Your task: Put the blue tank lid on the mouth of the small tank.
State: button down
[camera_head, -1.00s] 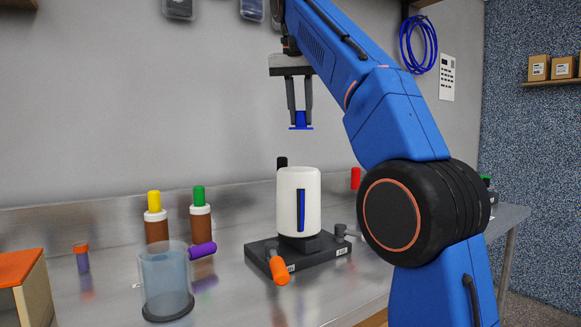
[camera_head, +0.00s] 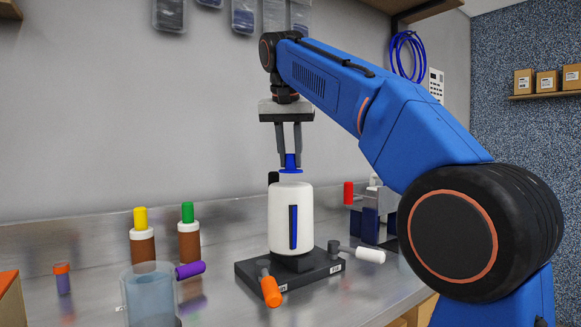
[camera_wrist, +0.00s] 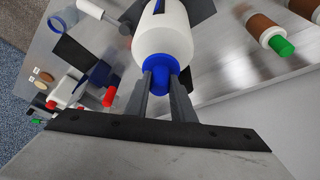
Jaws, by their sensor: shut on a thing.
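The small tank (camera_head: 275,222) is a white upright cylinder with a dark blue stripe, standing on a black base (camera_head: 262,272). My gripper (camera_head: 290,158) points down over the tank and is shut on the knob of the blue tank lid (camera_head: 290,168). The lid sits level at the tank's top, roughly centred over it. The tank's mouth is hidden under the lid, and I cannot tell whether lid and rim touch. In the wrist view, both fingers of my gripper (camera_wrist: 161,82) flank the blue lid (camera_wrist: 158,68) against the end of the white tank (camera_wrist: 163,38).
Orange (camera_head: 270,290) and white (camera_head: 370,255) handles stick out around the base. A red-topped thing (camera_head: 348,192) stands behind right.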

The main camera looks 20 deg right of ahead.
aim_at(290, 158)
jog(key=shift+f, duration=1.3)
jog(key=shift+f, duration=0.1)
jog(key=c, duration=1.5)
grip_release()
jog(key=shift+v, duration=3.9)
